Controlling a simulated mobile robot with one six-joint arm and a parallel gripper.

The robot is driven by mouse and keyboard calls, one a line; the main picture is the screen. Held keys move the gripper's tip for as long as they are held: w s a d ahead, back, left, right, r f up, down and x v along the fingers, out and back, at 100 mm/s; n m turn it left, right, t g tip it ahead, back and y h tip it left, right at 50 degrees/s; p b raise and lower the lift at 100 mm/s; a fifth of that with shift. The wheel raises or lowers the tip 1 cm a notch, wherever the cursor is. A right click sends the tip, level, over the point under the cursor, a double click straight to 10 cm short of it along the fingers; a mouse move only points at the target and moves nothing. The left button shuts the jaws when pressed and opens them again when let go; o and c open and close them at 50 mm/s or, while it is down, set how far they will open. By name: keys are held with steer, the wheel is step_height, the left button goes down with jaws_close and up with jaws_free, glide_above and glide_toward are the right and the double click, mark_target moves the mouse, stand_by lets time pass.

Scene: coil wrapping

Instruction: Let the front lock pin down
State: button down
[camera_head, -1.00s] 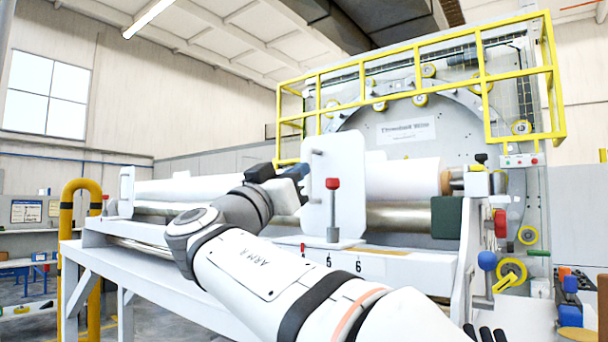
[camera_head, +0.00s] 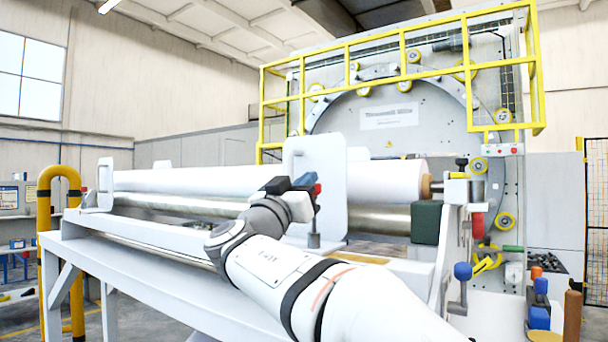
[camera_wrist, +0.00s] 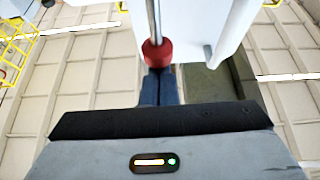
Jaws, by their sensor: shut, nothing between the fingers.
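The lock pin has a red knob (camera_head: 316,188) on a grey stem (camera_head: 314,240) and stands upright at the near side of the white end plate (camera_head: 328,160). My gripper (camera_head: 306,181), with blue fingers, is right at the red knob and partly covers it. In the wrist view the red knob (camera_wrist: 157,54) hangs over the tips of my shut blue fingers (camera_wrist: 160,82), its stem running up out of the picture. The fingers hold nothing. Whether they touch the knob I cannot tell.
A white roll (camera_head: 225,181) lies above a metal roller (camera_head: 215,207) on the white bench frame (camera_head: 110,238). To the right are a green block (camera_head: 425,222), a blue-knobbed lever (camera_head: 462,271) and a red handle (camera_head: 477,225). A yellow railing (camera_head: 400,85) runs above.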

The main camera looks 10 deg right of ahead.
step_height(320, 180, down, 3)
steer(key=b, duration=0.5)
steer(key=shift+f+b, duration=0.2)
steer(key=shift+b, duration=0.2)
steer(key=shift+s+r, duration=0.1)
step_height(320, 180, up, 4)
steer(key=p, duration=0.1)
steer(key=b+v, duration=0.4)
steer(key=v, duration=0.6)
steer(key=shift+s+a, duration=0.25)
